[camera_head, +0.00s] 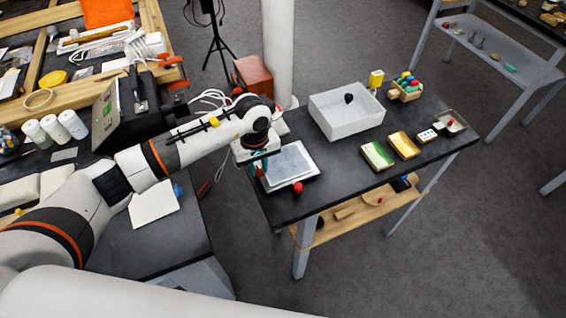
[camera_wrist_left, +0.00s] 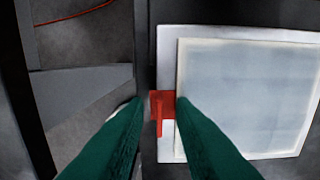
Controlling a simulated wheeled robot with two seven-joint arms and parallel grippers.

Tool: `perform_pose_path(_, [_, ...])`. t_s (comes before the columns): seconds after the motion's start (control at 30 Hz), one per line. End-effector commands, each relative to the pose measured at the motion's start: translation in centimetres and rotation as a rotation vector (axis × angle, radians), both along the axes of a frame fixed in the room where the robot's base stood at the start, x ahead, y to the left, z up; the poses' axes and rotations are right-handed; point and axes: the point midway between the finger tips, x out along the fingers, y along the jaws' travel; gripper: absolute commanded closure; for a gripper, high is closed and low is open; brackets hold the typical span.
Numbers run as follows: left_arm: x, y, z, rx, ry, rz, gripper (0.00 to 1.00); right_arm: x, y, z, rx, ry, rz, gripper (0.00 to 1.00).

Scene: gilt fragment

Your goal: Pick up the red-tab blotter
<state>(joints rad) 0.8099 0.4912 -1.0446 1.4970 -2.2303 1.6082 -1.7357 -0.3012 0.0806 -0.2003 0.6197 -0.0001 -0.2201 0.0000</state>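The blotter (camera_head: 292,163) is a pale blue-grey sheet on a white backing, lying near the left end of the dark table. It also shows in the left wrist view (camera_wrist_left: 245,100), with a red tab (camera_wrist_left: 161,105) at its left edge. My right gripper is not in view.
A red knob-like thing (camera_head: 297,187) is at the blotter's near edge. A white bin (camera_head: 345,121) stands behind, right of it. Green (camera_head: 377,155) and yellow (camera_head: 404,145) blocks lie farther right. The table (camera_head: 335,180) is clear between blotter and blocks.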

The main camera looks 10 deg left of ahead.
Motion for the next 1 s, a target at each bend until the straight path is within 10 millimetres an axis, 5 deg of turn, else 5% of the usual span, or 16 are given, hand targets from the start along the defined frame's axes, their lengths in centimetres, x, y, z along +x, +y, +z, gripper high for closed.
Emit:
perform_pose_path(0.13, [0.0, 0.0, 0.0, 0.0, 0.0, 0.0, 1.0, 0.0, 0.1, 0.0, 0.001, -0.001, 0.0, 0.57])
perform_pose_path(0.67, [0.1, 0.0, 1.0, -0.001, -0.003, 0.002, 1.0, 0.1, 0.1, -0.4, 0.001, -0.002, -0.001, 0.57])
perform_pose_path(1.0, [0.2, 0.0, 7.5, 0.0, -0.009, -0.001, 1.0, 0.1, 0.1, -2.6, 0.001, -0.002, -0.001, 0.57])
